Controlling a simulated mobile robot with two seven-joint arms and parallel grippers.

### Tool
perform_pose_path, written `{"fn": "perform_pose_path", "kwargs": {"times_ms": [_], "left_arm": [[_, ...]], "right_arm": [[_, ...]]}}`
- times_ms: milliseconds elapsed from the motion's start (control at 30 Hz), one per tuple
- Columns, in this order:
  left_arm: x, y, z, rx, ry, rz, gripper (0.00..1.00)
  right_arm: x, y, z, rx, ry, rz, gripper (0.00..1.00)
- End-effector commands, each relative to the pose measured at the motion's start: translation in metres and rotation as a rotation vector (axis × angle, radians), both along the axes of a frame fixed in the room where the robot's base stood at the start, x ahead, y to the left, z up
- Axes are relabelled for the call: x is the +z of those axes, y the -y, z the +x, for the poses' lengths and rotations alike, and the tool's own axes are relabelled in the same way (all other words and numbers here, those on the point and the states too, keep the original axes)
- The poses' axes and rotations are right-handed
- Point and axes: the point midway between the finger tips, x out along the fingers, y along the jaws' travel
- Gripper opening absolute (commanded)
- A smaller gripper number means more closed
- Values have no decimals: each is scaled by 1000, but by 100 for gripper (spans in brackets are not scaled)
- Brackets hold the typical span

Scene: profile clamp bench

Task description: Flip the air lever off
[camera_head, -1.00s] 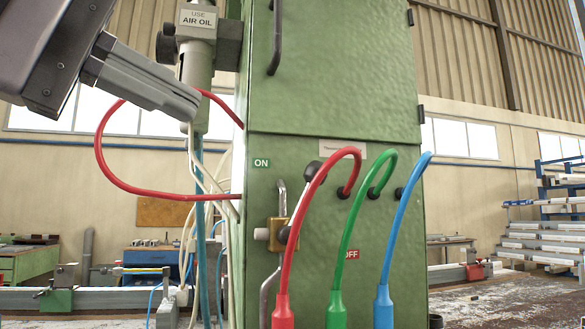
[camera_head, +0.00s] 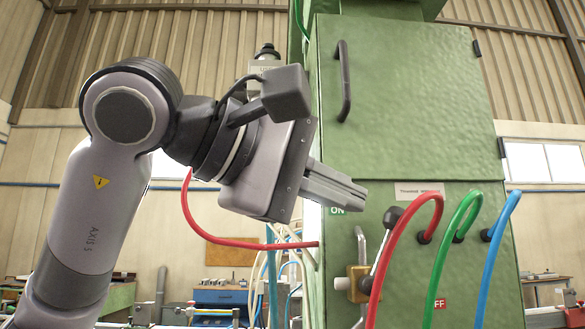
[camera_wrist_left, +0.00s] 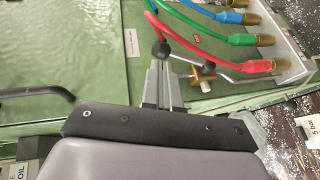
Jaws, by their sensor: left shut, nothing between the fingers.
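The air lever is a rod with a black knob (camera_head: 393,215) that stands up, leaning slightly right, from a brass valve (camera_head: 358,284) on the green cabinet. The red hose passes in front of part of it. A green ON label (camera_head: 337,210) is up left of the valve; a red OFF label (camera_head: 438,304) is lower right. My left gripper (camera_head: 365,195) is shut and empty, its tips up left of the knob. In the left wrist view the shut fingers (camera_wrist_left: 161,66) point at the knob (camera_wrist_left: 160,49), which looks close to the tips; contact cannot be told. My right gripper is not in view.
Red (camera_head: 402,255), green (camera_head: 450,250) and blue (camera_head: 497,250) hoses arch out of the cabinet front (camera_head: 400,120) right of the lever. A dark door handle (camera_head: 343,82) is above my gripper. A red cable loop (camera_head: 215,238) hangs left of the cabinet.

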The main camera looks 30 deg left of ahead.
Motion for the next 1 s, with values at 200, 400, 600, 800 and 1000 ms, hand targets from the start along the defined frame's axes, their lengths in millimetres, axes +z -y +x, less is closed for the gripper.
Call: {"fn": "perform_pose_path", "kwargs": {"times_ms": [200, 400, 600, 800, 1000], "left_arm": [[-7, 15, 27, -1, -2, 1, 0], [-10, 19, 35, 0, 0, 1, 0], [-10, 19, 35, 0, 0, 1, 0], [-9, 19, 35, 0, -4, 6, 0], [-5, 23, 37, 0, -32, 48, 0]], "right_arm": [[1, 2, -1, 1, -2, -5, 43], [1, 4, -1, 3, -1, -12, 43], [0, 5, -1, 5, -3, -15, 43], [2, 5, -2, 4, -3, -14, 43], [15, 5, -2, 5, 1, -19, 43]]}}
